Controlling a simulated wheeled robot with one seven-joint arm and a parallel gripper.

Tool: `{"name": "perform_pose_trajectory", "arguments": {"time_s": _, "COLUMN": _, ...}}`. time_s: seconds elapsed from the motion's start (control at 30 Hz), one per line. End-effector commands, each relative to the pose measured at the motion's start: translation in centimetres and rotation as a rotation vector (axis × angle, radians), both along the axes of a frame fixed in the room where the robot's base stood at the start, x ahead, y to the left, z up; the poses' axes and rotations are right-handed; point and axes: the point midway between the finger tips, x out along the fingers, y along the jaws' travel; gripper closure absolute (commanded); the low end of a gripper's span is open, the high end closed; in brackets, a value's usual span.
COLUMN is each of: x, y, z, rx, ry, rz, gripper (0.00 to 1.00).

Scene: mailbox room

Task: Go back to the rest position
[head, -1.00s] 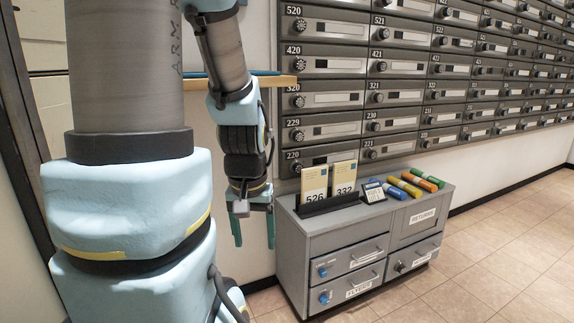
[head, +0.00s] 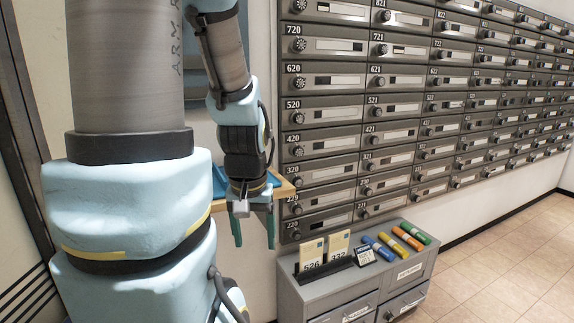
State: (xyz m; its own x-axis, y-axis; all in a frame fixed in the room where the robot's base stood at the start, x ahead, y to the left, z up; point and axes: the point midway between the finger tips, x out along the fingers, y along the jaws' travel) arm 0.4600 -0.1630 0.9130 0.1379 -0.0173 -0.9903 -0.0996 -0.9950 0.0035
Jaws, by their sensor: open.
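My gripper (head: 254,228) hangs pointing down in the middle left of the head view. Its two green fingers are spread apart with nothing between them. It is in front of the pale wall, left of the grey cabinet and apart from it. My arm's large links fill the left of the view and hide what is behind them.
A grey cabinet (head: 352,291) stands at the lower right with two number cards, a small display and several coloured tubes (head: 398,240) on top. The mailbox wall (head: 420,120) rises behind it. A wooden-edged shelf (head: 284,189) with a blue surface lies behind my gripper. Tiled floor (head: 500,262) is clear at right.

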Motion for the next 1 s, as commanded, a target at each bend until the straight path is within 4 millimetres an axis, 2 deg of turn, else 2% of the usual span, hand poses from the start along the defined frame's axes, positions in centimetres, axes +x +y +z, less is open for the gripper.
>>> {"name": "perform_pose_trajectory", "arguments": {"time_s": 0.03, "x": -0.02, "y": 0.0, "z": 1.77, "rx": 0.0, "ry": 0.0, "rz": 0.0, "gripper": 0.28}}
{"name": "perform_pose_trajectory", "arguments": {"time_s": 0.17, "x": -0.02, "y": 0.0, "z": 2.56, "rx": 0.0, "ry": 0.0, "rz": 0.0, "gripper": 0.28}}
{"name": "perform_pose_trajectory", "arguments": {"time_s": 1.0, "x": -0.01, "y": 0.0, "z": 2.43, "rx": 0.0, "ry": 0.0, "rz": 0.0, "gripper": 0.28}}
